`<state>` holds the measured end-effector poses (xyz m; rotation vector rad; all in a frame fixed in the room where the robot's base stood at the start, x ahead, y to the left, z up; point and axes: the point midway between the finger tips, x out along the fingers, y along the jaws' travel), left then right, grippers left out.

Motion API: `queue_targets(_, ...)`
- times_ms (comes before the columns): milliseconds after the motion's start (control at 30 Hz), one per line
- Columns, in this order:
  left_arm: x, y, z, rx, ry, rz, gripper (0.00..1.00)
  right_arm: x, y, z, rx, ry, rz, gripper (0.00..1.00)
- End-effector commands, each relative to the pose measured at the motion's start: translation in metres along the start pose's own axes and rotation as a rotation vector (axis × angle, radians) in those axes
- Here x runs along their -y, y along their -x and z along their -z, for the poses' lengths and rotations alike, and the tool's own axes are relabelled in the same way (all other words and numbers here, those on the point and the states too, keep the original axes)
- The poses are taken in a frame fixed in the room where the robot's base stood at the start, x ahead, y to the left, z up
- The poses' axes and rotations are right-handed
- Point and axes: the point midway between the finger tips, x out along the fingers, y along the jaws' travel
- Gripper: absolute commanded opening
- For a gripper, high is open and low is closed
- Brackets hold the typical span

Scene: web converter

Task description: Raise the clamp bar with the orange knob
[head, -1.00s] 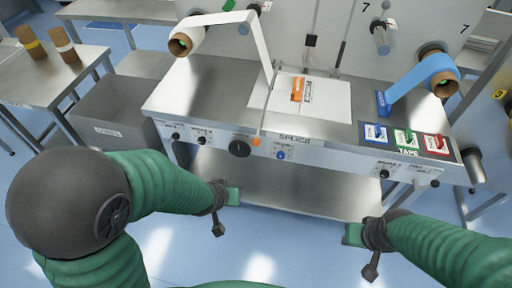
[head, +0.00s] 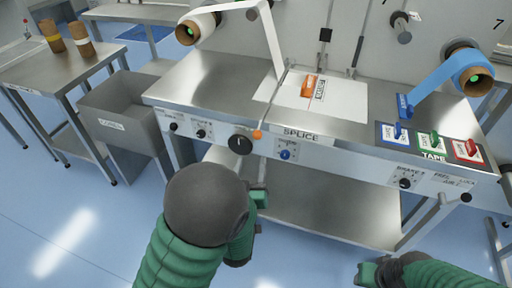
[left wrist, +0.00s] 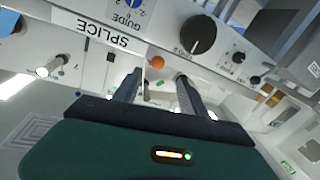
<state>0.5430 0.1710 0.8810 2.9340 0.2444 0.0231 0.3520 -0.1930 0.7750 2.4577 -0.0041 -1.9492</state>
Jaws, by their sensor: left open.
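The orange knob (head: 257,134) sits at the front edge of the steel bench, right of a black dial. A thin grey clamp bar (head: 274,98) runs from near the knob back across the bench top beside the white splice plate (head: 338,101). My left gripper (head: 258,188) is below the bench front, under the knob and apart from it; my own forearm partly hides it. In the left wrist view its two fingers (left wrist: 157,88) are open and empty, with the orange knob (left wrist: 157,62) ahead between them. My right gripper (head: 365,272) is low at the right; its fingers are unclear.
The black dial (head: 240,142) and a blue knob (head: 286,155) flank the orange knob on the front panel. A white web strip (head: 271,40) hangs above the clamp bar. A lower shelf (head: 335,213) lies under the bench. A grey bin (head: 122,112) stands left.

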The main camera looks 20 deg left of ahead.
Motion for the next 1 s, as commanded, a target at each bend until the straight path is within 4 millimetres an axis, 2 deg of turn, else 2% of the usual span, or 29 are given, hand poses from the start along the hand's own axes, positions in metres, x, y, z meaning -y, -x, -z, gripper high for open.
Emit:
queue_targets(33,0.001,-0.004,-0.010,-0.007,0.006,-0.002,0.50,0.000,-0.024,-0.006,0.000,-0.001,0.000,0.36)
queue_targets(167,0.004,-0.014,-0.009,-0.006,0.006,-0.005,0.50,0.000,-0.053,-0.013,0.000,-0.001,0.000,0.36)
queue_targets(200,0.002,-0.025,0.000,-0.003,0.002,-0.003,0.50,0.000,-0.043,-0.010,0.001,-0.001,0.000,0.36)
queue_targets(233,0.002,-0.034,0.001,-0.001,0.001,-0.003,0.50,0.000,-0.041,-0.010,0.001,-0.001,0.000,0.36)
queue_targets(400,0.004,-0.079,0.001,0.000,0.001,-0.002,0.50,0.000,-0.044,-0.010,-0.001,-0.001,0.000,0.36)
queue_targets(600,0.002,-0.115,0.001,0.002,-0.001,-0.004,0.50,0.000,-0.047,-0.011,0.000,-0.001,0.000,0.36)
queue_targets(733,0.001,-0.124,0.002,0.001,0.000,-0.004,0.50,0.000,-0.048,-0.011,0.000,-0.001,0.000,0.36)
queue_targets(967,0.002,-0.126,0.002,0.002,0.000,-0.003,0.50,0.000,-0.048,-0.011,0.000,-0.001,0.000,0.36)
queue_targets(1000,0.002,-0.126,0.002,0.002,0.000,-0.003,0.46,0.000,-0.048,-0.011,0.000,-0.001,0.000,0.36)
